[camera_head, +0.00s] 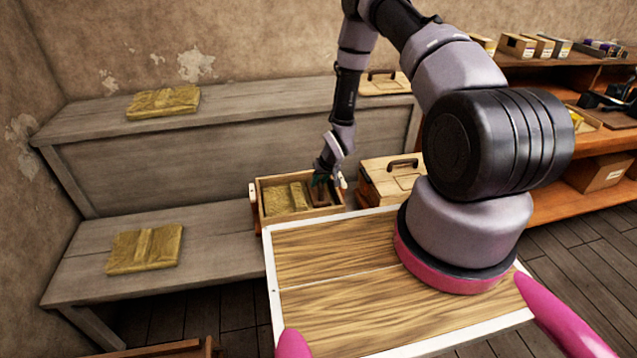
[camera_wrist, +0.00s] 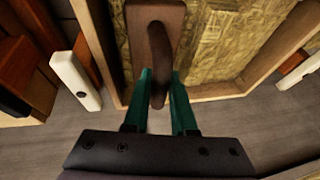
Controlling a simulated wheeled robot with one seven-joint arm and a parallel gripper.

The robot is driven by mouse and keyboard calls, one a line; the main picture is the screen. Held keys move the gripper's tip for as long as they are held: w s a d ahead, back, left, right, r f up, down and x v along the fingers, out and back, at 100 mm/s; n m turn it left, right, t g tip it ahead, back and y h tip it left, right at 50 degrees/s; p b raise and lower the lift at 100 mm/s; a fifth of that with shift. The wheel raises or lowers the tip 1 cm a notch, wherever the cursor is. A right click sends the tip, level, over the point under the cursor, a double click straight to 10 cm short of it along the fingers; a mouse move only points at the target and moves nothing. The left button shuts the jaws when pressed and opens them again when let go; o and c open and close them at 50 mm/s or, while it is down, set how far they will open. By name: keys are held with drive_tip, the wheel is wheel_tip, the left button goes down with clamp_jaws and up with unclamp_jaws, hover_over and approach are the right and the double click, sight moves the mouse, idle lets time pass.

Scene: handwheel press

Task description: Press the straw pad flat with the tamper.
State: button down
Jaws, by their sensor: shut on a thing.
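My gripper (camera_head: 322,180) reaches down into the right part of an open wooden box (camera_head: 299,215) on the lower bench. In the wrist view, its two green fingers (camera_wrist: 162,82) are shut on the dark curved handle of the tamper (camera_wrist: 137,30), a brown plate with rounded corners. The straw pad (camera_wrist: 225,45) lies in the box, and it also shows in the head view (camera_head: 285,198). The tamper is over the left part of the box in the wrist view. I cannot tell whether its plate touches the straw.
More straw pads lie on the lower bench (camera_head: 145,250) and the upper shelf (camera_head: 163,101). A lidded wooden box (camera_head: 390,183) stands close to the right of the open box. Pale blocks (camera_wrist: 75,80) flank the open box.

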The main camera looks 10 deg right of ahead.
drive_tip(key=shift+s, duration=0.1)
idle(0.3)
drive_tip(key=shift+r, duration=4.85)
